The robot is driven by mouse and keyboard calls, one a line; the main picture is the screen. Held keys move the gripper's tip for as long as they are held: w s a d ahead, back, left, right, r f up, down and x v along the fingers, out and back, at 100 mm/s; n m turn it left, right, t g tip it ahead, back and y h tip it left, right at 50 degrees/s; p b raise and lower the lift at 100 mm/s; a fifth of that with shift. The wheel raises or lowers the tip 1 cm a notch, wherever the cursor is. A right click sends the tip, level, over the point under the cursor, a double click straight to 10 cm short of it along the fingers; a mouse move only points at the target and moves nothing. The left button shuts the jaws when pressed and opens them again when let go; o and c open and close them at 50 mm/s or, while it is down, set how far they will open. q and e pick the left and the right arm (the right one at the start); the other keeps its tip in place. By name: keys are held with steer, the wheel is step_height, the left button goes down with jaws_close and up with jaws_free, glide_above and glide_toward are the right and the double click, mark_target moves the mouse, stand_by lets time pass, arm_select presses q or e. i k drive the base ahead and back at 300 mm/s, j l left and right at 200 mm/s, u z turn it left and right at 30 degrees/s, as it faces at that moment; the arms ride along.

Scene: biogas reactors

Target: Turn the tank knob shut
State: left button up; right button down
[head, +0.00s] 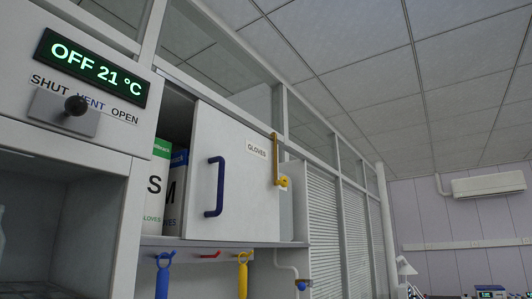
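A black round knob (76,106) sits on a grey plate (47,108) at the upper left, below the printed words SHUT, VENT and OPEN. It stands roughly under VENT. No label here names a tank, so I cannot tell whether this is the tank knob. A lit display (92,68) above it reads OFF 21 °C. A small blue-handled fitting (303,285) is on a pipe at the bottom centre. Neither of my grippers is in view.
A white cabinet door (258,195) labelled GLOVES has a blue handle (214,187). Glove boxes (157,190) stand beside it. A blue tool (163,275) and a yellow tool (242,275) hang below. An air conditioner (488,184) is on the far wall.

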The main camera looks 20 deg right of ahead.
mark_target(284, 181)
steer(key=z, duration=0.8)
steer(key=l+u, duration=0.15)
steer(key=l, duration=0.25)
steer(key=k+l+u, duration=0.15)
steer(key=l, duration=0.25)
